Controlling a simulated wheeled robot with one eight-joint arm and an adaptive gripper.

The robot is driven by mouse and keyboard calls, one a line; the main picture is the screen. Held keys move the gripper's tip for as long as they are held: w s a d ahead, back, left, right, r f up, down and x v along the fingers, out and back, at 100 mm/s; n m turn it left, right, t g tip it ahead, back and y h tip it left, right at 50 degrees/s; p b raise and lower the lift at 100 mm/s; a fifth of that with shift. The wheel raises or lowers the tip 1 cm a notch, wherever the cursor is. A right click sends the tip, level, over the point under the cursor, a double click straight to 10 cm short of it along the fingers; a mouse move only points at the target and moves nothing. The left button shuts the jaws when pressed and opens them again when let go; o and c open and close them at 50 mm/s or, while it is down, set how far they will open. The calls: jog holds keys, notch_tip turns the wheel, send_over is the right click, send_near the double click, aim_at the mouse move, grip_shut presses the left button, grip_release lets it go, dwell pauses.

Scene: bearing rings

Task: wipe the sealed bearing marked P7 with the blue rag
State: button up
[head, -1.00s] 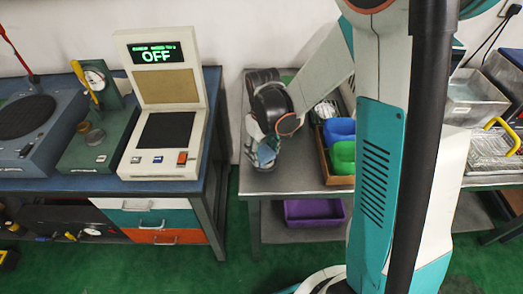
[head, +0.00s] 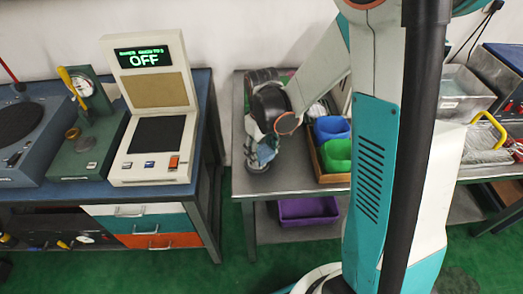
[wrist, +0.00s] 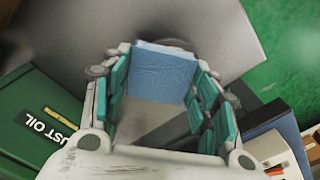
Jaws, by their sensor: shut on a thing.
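My gripper (head: 262,155) is low over the grey bench by the wall, and its fingers are shut on the blue rag (wrist: 163,73). In the wrist view the rag hangs folded between the teal-padded fingers. In the head view a bit of the rag (head: 266,152) shows beside the fingers. A round grey ring-like piece (head: 256,167) shows on the bench just under the fingertips. I cannot read any P7 mark on it, nor tell whether the rag touches it. In the wrist view the rag hides most of what lies beyond it.
A brown tray (head: 318,160) with blue (head: 331,128) and green (head: 338,148) bins stands right of my gripper. A green container lettered "UST OIL" (wrist: 40,123) is close at left in the wrist view. A purple bin (head: 308,211) sits on the lower shelf. A console reading OFF (head: 150,110) stands on the left bench.

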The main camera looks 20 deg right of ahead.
jog(key=shift+a+r+p, duration=0.1)
jog(key=shift+r+p, duration=1.65)
jog(key=shift+r, duration=1)
jog(key=shift+f, duration=0.1)
jog(key=shift+w+a+f+b, duration=0.1)
jog(key=shift+a+f+b, duration=0.3)
jog(key=shift+f+b, duration=0.3)
jog(key=shift+a+f+b, duration=0.35)
jog(key=shift+f+b, duration=0.25)
jog(key=shift+f, duration=0.15)
jog(key=shift+f+b, duration=1.25)
jog(key=shift+f, duration=0.2)
jog(key=shift+a, duration=0.1)
jog(key=shift+a, duration=0.75)
jog(key=shift+d, duration=0.15)
